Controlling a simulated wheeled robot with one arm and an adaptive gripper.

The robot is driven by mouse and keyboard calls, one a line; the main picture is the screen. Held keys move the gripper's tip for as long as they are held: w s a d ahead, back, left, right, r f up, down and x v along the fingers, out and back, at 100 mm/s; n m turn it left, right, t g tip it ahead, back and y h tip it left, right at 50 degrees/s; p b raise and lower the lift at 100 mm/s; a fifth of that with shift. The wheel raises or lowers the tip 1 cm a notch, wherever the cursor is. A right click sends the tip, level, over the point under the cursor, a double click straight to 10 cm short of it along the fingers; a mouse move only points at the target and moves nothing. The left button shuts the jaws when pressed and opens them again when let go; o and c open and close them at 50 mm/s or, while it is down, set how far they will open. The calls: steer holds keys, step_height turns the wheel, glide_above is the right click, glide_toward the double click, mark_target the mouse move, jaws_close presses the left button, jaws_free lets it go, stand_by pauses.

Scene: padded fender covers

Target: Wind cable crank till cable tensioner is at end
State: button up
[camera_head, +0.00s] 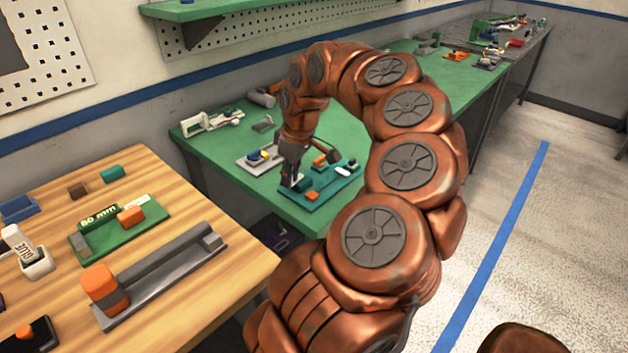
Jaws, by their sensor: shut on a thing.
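My copper arm reaches over the green bench, and my gripper (291,178) points down at the left part of a teal board (342,187). The gripper is shut on a small part there, which seems to be the cable crank; the fingers hide most of it. I cannot tell which of these is the cable tensioner.
A white device (210,121) and a grey cylinder (262,97) stand farther back on the green bench (225,160). A wooden table (190,185) with several fixtures is at left.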

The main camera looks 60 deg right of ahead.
steer(key=shift+s+n, duration=0.4)
steer(key=shift+n, duration=0.7)
steer(key=shift+s+n+y, duration=0.35)
steer(key=shift+n+y, duration=0.05)
steer(key=shift+n, duration=0.5)
steer(key=o, duration=0.8)
steer(key=shift+w+p+v, duration=0.15)
steer(key=shift+p+v, duration=0.15)
steer(key=shift+v, duration=0.55)
steer(key=shift+w+p+v, duration=0.15)
steer(key=shift+p+v, duration=0.15)
steer(key=shift+v, duration=0.5)
steer(key=shift+w+p+v, duration=0.2)
steer(key=shift+p+v, duration=0.1)
steer(key=shift+v, duration=0.55)
steer(key=shift+a+r, duration=0.1)
steer(key=shift+a, duration=0.05)
